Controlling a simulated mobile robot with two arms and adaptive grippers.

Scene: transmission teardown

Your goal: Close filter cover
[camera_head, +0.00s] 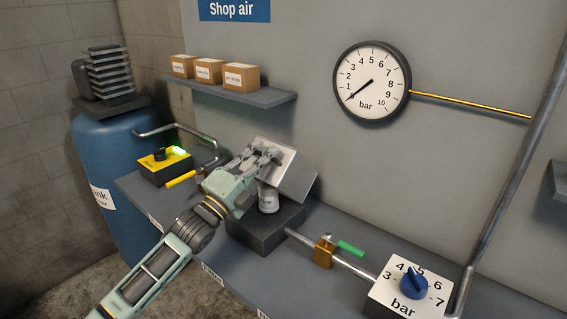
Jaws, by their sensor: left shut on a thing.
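The filter cover (289,170) is a grey metal box-like lid, tilted up at an angle over its dark base (262,233) on the bench. A light cylindrical filter (268,200) stands on the base, partly under the cover. My left gripper (267,154) is shut on the cover at its upper left edge; its fingers hide part of that edge. My left arm reaches in from the lower left. My right gripper is not in the view.
Left of the cover is a yellow switch box (163,166) with a green light and a yellow lever (181,179). On the right are a brass valve (325,251) with a green handle and a regulator with a blue knob (413,284). A shelf (262,97) with boxes hangs above.

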